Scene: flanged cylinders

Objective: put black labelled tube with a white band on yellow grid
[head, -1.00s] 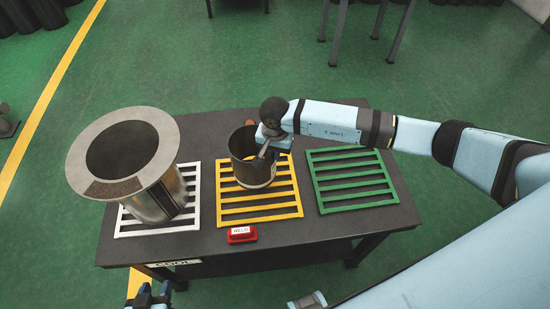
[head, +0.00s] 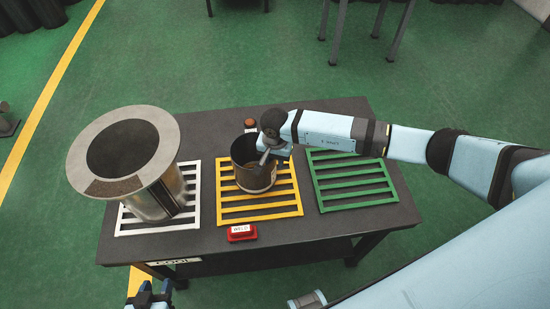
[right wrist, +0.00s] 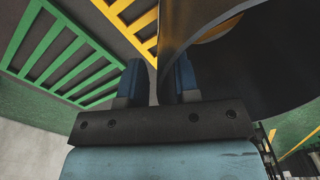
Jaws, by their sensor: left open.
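The black tube (head: 250,179) stands upright on the yellow grid (head: 231,209), left of its centre line to the back. Its white band is not clear at this size. My right gripper (head: 266,154) is at the tube's right rim in the head view. In the right wrist view its two blue fingers (right wrist: 158,82) stand apart, and the dark tube (right wrist: 235,65) fills the area behind and right of the right finger. Whether they touch the tube wall is unclear. My left gripper (head: 150,297) is open and empty at the bottom left, in front of the table.
A large grey flanged cylinder (head: 148,200) stands on the white grid (head: 130,229) at the left. The green grid (head: 350,180) at the right is empty. A red block marked WELD (head: 242,233) lies at the front. A small brown knob (head: 250,123) is behind the tube.

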